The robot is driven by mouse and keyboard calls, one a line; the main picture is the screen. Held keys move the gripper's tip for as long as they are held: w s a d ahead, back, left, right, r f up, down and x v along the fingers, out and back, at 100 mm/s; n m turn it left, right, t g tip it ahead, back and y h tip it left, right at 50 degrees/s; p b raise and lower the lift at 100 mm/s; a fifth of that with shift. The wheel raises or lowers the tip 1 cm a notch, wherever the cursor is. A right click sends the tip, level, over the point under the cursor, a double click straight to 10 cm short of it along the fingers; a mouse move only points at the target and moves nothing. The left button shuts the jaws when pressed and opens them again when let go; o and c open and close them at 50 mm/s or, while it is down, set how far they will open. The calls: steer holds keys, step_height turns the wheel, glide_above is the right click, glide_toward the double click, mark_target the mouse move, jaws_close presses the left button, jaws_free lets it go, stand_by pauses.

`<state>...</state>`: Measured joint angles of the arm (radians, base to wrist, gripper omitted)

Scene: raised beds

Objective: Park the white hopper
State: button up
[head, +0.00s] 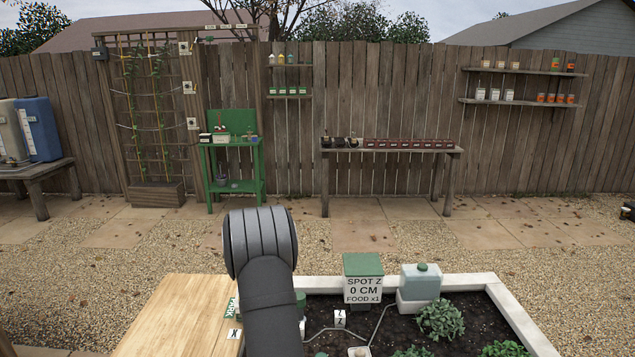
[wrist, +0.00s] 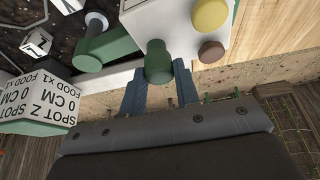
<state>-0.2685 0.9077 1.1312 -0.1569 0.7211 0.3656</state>
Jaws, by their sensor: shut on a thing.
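In the wrist view a white body (wrist: 218,22), apparently the white hopper, shows at the top with a yellow and a brown round knob on its face. A green knob (wrist: 158,62) stands at its near edge and seems to belong to it. The two blue-grey fingers of my gripper (wrist: 160,85) are shut on this green knob. A plate marked Z (wrist: 37,42) lies on the soil to the left; in the head view (head: 340,319) it stands in the bed.
A green-lidded box marked "SPOT Z 0 CM FOOD x1" (head: 363,290) stands by the white bed rim (head: 520,318); it is close left in the wrist view (wrist: 40,105). A pale green tank (head: 421,281) stands beside it. A wooden top (head: 170,318) lies left. Another green cylinder (wrist: 105,48) is near.

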steer(key=shift+w, duration=0.35)
steer(key=shift+w, duration=0.4)
steer(key=o, duration=0.5)
steer(key=shift+o, duration=0.2)
steer(key=shift+r, duration=0.1)
steer(key=shift+r, duration=3.4)
